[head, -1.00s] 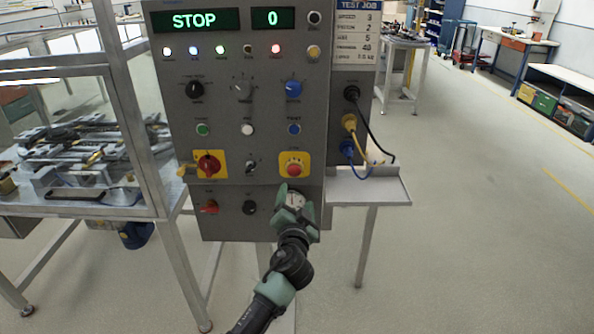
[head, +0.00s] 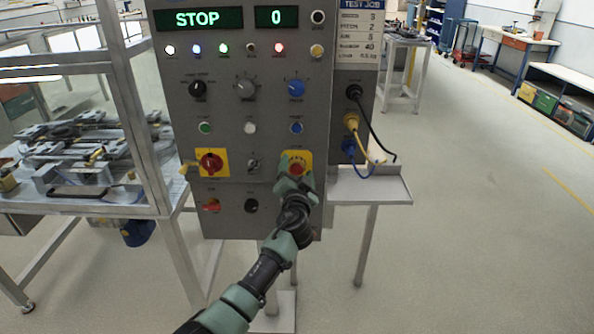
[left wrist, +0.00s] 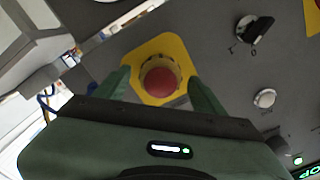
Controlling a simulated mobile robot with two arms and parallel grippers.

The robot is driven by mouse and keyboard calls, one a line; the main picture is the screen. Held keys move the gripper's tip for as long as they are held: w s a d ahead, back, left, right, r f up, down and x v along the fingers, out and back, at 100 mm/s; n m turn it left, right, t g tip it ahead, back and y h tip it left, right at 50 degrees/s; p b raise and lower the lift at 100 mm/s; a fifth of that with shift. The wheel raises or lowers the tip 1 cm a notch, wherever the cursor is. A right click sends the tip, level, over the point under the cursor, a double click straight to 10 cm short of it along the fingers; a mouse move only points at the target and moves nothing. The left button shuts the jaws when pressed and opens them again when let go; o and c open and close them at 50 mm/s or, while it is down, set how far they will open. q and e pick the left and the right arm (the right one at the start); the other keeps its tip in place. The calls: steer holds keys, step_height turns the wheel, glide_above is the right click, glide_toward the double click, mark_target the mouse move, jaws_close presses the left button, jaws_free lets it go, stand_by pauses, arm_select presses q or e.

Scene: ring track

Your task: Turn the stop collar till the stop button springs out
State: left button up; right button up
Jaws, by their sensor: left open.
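The stop button (left wrist: 160,82) is a red dome in the left wrist view, ringed by the yellowish stop collar (left wrist: 152,63) on a yellow square plate (left wrist: 176,44). In the head view the plate (head: 304,157) is partly covered by my left gripper (head: 296,180). In the left wrist view the open green fingers (left wrist: 158,88) stand on either side of the button and collar, with nothing held. I cannot tell whether they touch the collar. My right gripper is not in view.
The grey panel has a red switch on a yellow plate (head: 211,162), a small black selector (head: 254,165) and several knobs. Cables hang at its right side above a grey shelf (head: 372,190).

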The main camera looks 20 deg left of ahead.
arm_select(q)
steer(key=c, duration=1.4)
steer(key=shift+m, duration=0.3)
steer(key=m, duration=0.4)
steer(key=shift+f+b, duration=0.1)
steer(key=shift+b, duration=0.25)
steer(key=m, duration=0.4)
steer(key=shift+m, duration=0.4)
steer(key=o, duration=1.4)
